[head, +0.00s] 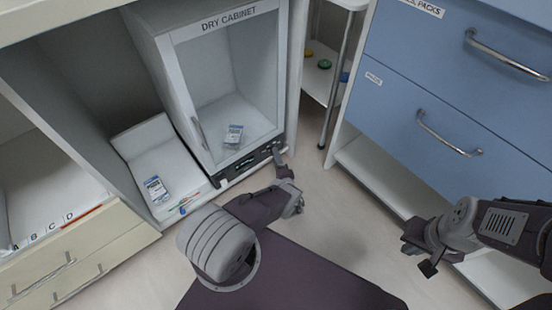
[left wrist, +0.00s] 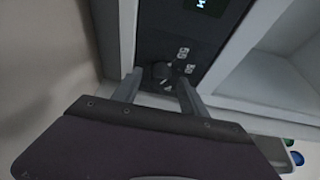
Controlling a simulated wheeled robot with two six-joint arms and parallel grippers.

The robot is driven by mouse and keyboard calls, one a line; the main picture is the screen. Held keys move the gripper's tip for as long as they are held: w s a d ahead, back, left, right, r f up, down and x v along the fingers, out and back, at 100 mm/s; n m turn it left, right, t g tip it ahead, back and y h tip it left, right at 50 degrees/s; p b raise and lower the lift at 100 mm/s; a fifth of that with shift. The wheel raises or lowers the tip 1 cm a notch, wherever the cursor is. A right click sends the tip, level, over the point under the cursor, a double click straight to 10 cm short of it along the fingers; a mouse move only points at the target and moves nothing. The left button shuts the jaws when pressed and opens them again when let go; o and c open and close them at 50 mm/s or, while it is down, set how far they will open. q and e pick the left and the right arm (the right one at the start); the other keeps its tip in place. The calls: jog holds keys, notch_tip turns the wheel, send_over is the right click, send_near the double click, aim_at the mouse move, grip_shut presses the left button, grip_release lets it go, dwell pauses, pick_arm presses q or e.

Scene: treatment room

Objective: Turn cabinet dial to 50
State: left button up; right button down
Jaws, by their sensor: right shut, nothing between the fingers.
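The dry cabinet (head: 232,90) stands at the upper middle in the head view, its glass door shut. Its dark control strip (head: 248,160) runs under the door. In the left wrist view the dark round dial (left wrist: 160,71) sits on this strip, with small pale number labels beside it that I cannot read surely. My left gripper (head: 281,153) is at the strip's right end; its fingers (left wrist: 158,88) are apart, one on each side of the dial. I cannot tell whether they touch it. My right gripper (head: 418,262) is shut and empty, low at the right.
A blue drawer unit (head: 400,85) with metal handles stands at the right. A small stand (head: 318,80) with coloured items is behind. A white tray (head: 155,160) holding a labelled packet is left of the cabinet. Floor (head: 345,215) between my arms is clear.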

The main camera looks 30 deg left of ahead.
pick_arm(q)
grip_shut()
jog(key=shift+r+m+g+h+p, duration=0.15)
jog(key=shift+m+g+h+p, duration=0.4)
jog(key=shift+m, duration=1)
jog(key=shift+r+m+g+h+p, duration=0.15)
jog(key=shift+m+g+p, duration=0.7)
jog(key=shift+m, duration=0.7)
